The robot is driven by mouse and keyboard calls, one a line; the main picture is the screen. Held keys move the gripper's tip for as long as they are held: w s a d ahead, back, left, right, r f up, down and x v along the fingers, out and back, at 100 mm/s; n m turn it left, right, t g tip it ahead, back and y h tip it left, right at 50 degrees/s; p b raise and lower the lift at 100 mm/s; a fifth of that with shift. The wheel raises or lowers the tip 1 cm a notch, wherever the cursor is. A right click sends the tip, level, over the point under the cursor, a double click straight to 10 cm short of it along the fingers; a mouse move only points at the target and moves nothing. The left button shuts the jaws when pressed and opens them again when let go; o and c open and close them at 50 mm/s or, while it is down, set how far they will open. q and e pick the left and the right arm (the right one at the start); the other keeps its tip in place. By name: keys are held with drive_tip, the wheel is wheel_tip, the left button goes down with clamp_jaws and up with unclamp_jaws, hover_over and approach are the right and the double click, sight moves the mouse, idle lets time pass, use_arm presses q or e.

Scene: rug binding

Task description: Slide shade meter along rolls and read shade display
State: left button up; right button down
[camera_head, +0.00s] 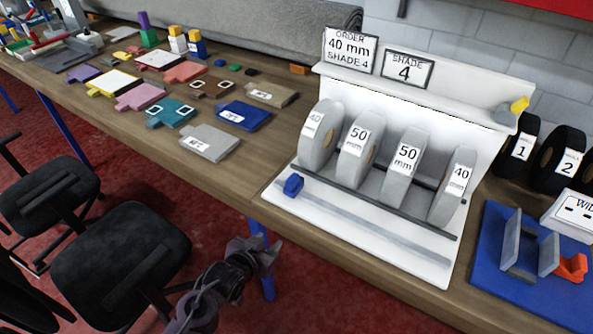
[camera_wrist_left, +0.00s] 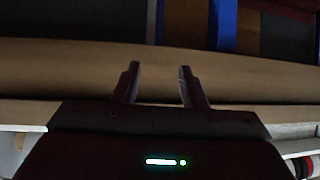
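A white stand (camera_head: 345,240) holds several grey rolls labelled 40 mm or 50 mm, from the leftmost roll (camera_head: 314,138) to the rightmost roll (camera_head: 453,187). A small blue block (camera_head: 293,185), perhaps the shade meter, sits at the left end of the grey rail in front of the rolls. A sign (camera_head: 407,69) on top reads SHADE 4. My left gripper (camera_head: 269,252) is off the table's front edge, below and left of the stand, apart from the block. In the left wrist view its two fingers (camera_wrist_left: 158,82) are apart with nothing between them. My right gripper is not in view.
An order card (camera_head: 348,50) reads 40 mm, shade 4. Black numbered rolls (camera_head: 519,147) and a blue base with grey plates (camera_head: 505,285) stand at the right. Colour sample tiles (camera_head: 208,143) cover the table's left part. Black chairs (camera_head: 120,255) stand in front of the table.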

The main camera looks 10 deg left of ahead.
sight(296, 176)
use_arm(q)
drive_tip(key=w+r+t+h, duration=0.1)
drive_tip(key=r, duration=0.3)
drive_tip(key=w+d+r+t+h, duration=0.1)
drive_tip(key=w+r+t, duration=0.1)
drive_tip(key=r, duration=0.2)
drive_tip(key=w+d+r+m+t+h, duration=0.1)
drive_tip(key=r+t, duration=0.1)
drive_tip(key=r, duration=0.2)
drive_tip(key=shift+w+d+p, duration=0.1)
drive_tip(key=shift+w+p, duration=0.1)
drive_tip(key=shift+p, duration=0.15)
drive_tip(key=shift+w+d+r+t+h, duration=0.1)
drive_tip(key=shift+w+r+t+h, duration=0.15)
drive_tip(key=shift+r+t+h, duration=0.25)
drive_tip(key=shift+w+d+r, duration=0.1)
drive_tip(key=shift+w+r, duration=0.05)
drive_tip(key=shift+w, duration=0.1)
drive_tip(key=p+x, duration=0.1)
drive_tip(key=x, duration=0.6)
drive_tip(key=shift+p, duration=0.3)
clamp_jaws()
